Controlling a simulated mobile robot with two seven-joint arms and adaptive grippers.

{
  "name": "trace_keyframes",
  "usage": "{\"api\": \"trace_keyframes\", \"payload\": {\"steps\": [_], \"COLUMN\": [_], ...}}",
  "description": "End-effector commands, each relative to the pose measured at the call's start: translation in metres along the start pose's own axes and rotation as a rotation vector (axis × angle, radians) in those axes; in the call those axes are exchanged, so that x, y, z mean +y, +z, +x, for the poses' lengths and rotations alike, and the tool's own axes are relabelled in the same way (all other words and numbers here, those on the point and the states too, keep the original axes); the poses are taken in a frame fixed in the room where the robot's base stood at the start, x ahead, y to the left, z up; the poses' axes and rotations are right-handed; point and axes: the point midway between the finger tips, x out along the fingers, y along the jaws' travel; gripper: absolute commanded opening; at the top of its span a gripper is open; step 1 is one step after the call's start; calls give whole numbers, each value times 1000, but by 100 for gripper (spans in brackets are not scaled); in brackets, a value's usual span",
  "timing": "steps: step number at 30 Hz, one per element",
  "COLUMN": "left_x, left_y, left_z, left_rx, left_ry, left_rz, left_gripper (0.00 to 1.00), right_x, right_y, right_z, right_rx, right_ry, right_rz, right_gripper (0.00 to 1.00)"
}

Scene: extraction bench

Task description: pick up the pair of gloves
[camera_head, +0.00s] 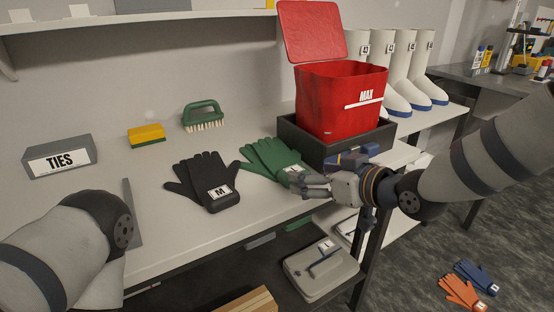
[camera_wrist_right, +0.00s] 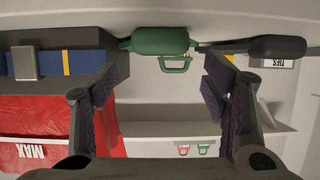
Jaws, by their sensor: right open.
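A pair of green gloves (camera_head: 268,156) lies on the bench near its front edge, with a small white label on the cuff. A pair of black gloves (camera_head: 206,178) labelled M lies to its left. My right gripper (camera_head: 302,186) is open at the cuff end of the green gloves; I cannot tell whether it touches them. In the right wrist view, the green gloves (camera_wrist_right: 160,41) show edge-on beyond the open fingers (camera_wrist_right: 160,88), and the black gloves (camera_wrist_right: 277,48) are farther right. Only part of my left arm shows at lower left; its gripper is out of view.
A red MAX bin (camera_head: 338,106) in a dark tray (camera_head: 318,151) stands right of the green gloves. White boots (camera_head: 395,70) stand behind. A TIES box (camera_head: 58,158), yellow sponge (camera_head: 146,134) and green brush (camera_head: 203,116) are at back left. Orange and blue gloves (camera_head: 463,293) lie lower right.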

Motion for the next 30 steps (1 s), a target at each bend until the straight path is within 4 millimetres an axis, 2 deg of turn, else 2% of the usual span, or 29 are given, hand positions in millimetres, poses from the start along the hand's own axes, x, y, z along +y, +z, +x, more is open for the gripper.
{"api": "trace_keyframes", "payload": {"steps": [1,5,12,15,20,21,26,30], "left_x": [0,0,0,0,0,0,0,0], "left_y": [3,4,9,10,9,9,9,9], "left_z": [5,8,18,19,18,18,18,18], "left_rx": [-14,-22,-47,-50,-47,-47,-47,-47], "left_ry": [-1,-1,-2,-2,-2,-2,-2,-2], "left_rz": [0,1,1,2,2,2,2,2], "left_gripper": [48,48,48,48,48,48,48,48], "right_x": [0,0,-2,-2,-2,-2,-2,-2], "right_y": [7,4,-1,-2,-5,-5,-5,-5], "right_z": [12,27,70,77,76,76,76,76], "right_rx": [-7,-5,-4,-4,-2,-2,-2,-1], "right_ry": [-2,-1,0,0,1,1,1,1], "right_rz": [4,4,5,4,3,3,3,2], "right_gripper": [68,68,68,68,68,66,30,29]}}
